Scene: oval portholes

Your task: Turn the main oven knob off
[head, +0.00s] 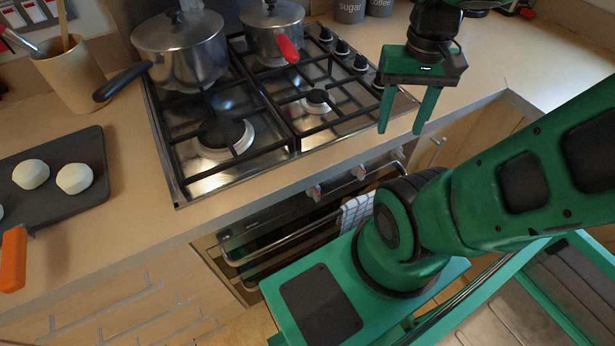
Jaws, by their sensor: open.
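The oven (285,240) sits below the counter, with its front facing my base. Several small knobs with red marks show on its front panel; one oven knob (314,192) is at the left and another oven knob (359,172) is farther right. I cannot tell which is the main one, nor read their settings. Part of the panel to the right is hidden by my arm. My gripper (403,128) is open and empty, fingers pointing down, in the air above the counter's front edge, to the right of and higher than the visible oven knobs. It touches nothing that I can see.
A gas hob (262,120) carries two lidded pots (180,50) (275,30), with black hob knobs (343,47) at its right. A checked towel (357,212) hangs on the oven handle (290,240). A dark tray (60,180) with pale buns lies at left.

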